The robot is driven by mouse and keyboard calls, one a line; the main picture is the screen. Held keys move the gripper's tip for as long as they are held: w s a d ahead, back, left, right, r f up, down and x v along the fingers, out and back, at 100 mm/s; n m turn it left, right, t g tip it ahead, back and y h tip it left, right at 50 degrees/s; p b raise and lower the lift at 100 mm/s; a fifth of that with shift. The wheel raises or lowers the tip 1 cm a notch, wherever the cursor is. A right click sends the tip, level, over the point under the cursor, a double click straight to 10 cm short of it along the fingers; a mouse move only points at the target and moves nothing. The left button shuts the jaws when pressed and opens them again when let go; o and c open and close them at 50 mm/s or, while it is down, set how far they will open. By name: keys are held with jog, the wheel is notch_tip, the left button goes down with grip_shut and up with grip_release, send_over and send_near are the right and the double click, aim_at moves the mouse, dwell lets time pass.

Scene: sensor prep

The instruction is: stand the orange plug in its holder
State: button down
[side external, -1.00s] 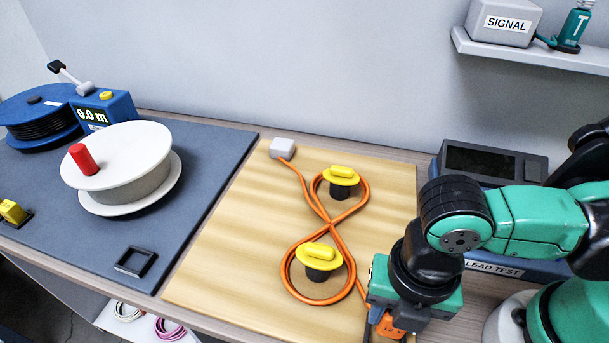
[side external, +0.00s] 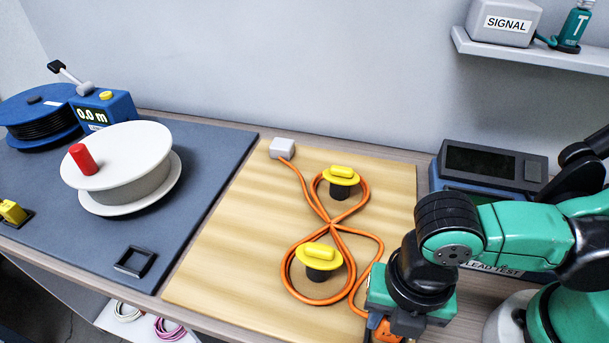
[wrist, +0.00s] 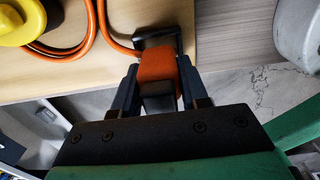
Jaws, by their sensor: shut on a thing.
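The orange plug (wrist: 158,66) is between the two fingers of my gripper (wrist: 158,82) in the wrist view. My gripper is shut on it. In the side view the plug (side external: 384,331) shows only partly under my gripper, at the bottom edge of the picture. A dark piece (wrist: 152,37), which looks like the holder, sits at the plug's far end near the board's edge. I cannot tell whether the plug is inside it or just over it. The orange cable (side external: 382,249) runs from the plug and crosses itself around two yellow-topped posts.
The yellow-topped posts (side external: 341,175) (side external: 319,256) stand on the wooden board (side external: 225,250). The cable's other end meets a grey block (side external: 282,148). A tester box (side external: 492,165) stands behind my arm. A white reel (side external: 118,155) is on the dark mat at left.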

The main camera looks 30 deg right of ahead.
jog(key=shift+f, duration=0.85)
dwell(0.6)
jog(key=shift+c, duration=1.8)
grip_release()
jog(key=shift+r, duration=4)
